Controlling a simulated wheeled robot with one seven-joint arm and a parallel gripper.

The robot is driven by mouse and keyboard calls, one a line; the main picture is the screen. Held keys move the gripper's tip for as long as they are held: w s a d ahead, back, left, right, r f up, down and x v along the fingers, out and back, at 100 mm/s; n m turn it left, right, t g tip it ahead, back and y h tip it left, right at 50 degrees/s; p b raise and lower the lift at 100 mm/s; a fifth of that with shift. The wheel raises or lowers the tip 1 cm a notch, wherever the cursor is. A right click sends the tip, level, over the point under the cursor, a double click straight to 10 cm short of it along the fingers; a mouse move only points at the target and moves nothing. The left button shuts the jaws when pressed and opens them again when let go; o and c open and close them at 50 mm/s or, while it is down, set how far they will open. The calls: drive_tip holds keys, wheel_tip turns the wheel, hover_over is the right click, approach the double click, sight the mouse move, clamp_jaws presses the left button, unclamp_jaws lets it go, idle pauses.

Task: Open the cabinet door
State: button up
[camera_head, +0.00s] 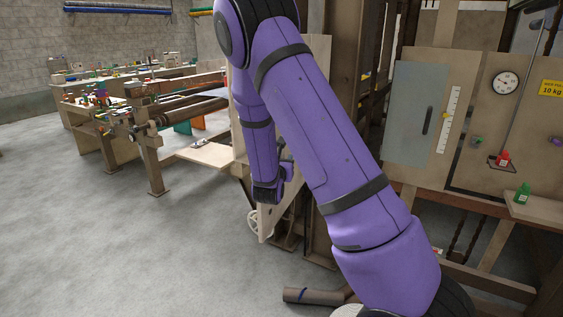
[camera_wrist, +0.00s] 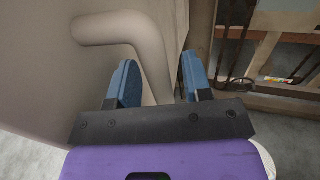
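In the wrist view a thick beige bar handle (camera_wrist: 150,62) bends out from a pale flat panel (camera_wrist: 50,85). My gripper (camera_wrist: 158,75) has its two blue fingers apart, with the handle's straight part between them. Whether either finger touches it cannot be told. In the head view my gripper (camera_head: 268,190) is low beside a pale panel (camera_head: 285,205), seen nearly edge-on; my arm hides much of that area. A grey-blue door (camera_head: 408,110) with a dark upright handle (camera_head: 428,120) is on the board at right and looks shut.
A wooden frame with beams stands behind my arm and at right. The board there carries a dial gauge (camera_head: 505,83) and a green weight (camera_head: 522,193) on a shelf. Workbenches (camera_head: 130,95) stand at back left. The grey floor at left is clear.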

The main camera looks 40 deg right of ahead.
drive_tip(key=v, duration=1)
drive_tip(key=shift+s+a, duration=0.3)
drive_tip(key=s+d+r+m+g+y, duration=0.1)
drive_tip(key=s+d+r+m+g, duration=0.1)
drive_tip(key=s+r+m+g, duration=0.55)
drive_tip(key=s+d+r+m+g+y, duration=0.15)
drive_tip(key=s+r+m+g, duration=0.3)
drive_tip(key=s+m, duration=0.55)
drive_tip(key=s+a+r+m+t+y, duration=0.2)
drive_tip(key=s+a+r+m+y, duration=0.2)
drive_tip(key=a, duration=0.3)
drive_tip(key=s+a+r+m+t+y, duration=0.3)
drive_tip(key=s+a+r+m+y, duration=0.1)
drive_tip(key=s+a+m+y, duration=0.1)
drive_tip(key=shift+s+a+y, duration=0.85)
drive_tip(key=shift+s+a, duration=0.1)
drive_tip(key=shift+s, duration=0.15)
